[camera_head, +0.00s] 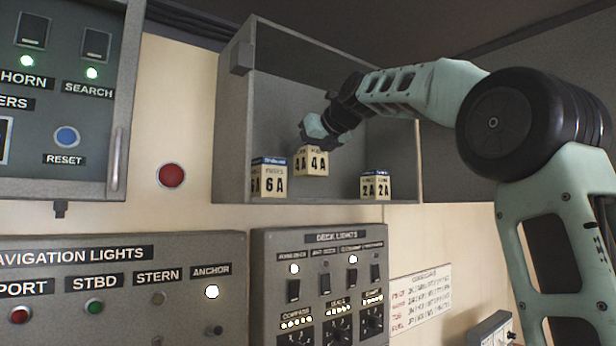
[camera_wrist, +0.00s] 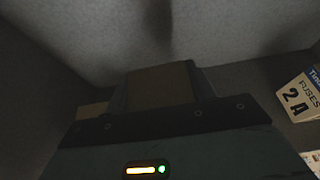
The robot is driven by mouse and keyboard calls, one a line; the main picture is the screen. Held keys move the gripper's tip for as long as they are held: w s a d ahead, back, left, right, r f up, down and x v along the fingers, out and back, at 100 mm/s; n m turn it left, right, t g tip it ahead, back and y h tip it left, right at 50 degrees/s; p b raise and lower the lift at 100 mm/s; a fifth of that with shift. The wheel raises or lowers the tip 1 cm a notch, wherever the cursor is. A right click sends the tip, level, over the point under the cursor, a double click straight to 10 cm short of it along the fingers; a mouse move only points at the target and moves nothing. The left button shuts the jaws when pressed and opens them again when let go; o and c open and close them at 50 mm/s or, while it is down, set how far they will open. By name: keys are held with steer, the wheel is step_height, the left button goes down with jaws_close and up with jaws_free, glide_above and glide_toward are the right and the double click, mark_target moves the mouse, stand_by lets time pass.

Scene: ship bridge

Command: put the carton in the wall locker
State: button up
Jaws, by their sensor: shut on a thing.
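The open wall locker (camera_head: 234,140) is a grey metal box on the wall. My gripper (camera_head: 314,140) reaches into it from the upper right and is shut on a small cream carton (camera_head: 312,165) marked 4A. This carton is inside the locker, between two others. I cannot tell whether its base touches the locker floor. In the wrist view the held carton (camera_wrist: 160,84) is a dark brownish block between the fingers, its label hidden.
A 6A carton (camera_head: 270,180) with a blue top stands at the locker's left. A 2A fuse carton (camera_head: 375,187) stands at its right, also in the wrist view (camera_wrist: 301,98). A grey door panel (camera_head: 455,168) extends to the right. Switch panels (camera_head: 220,250) lie below.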

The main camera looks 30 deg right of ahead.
mark_target(307, 170)
steer(key=shift+f, duration=2.6)
steer(key=shift+f, duration=0.15)
steer(key=o, duration=1.2)
steer(key=b+v, duration=0.4)
steer(key=v, duration=0.8)
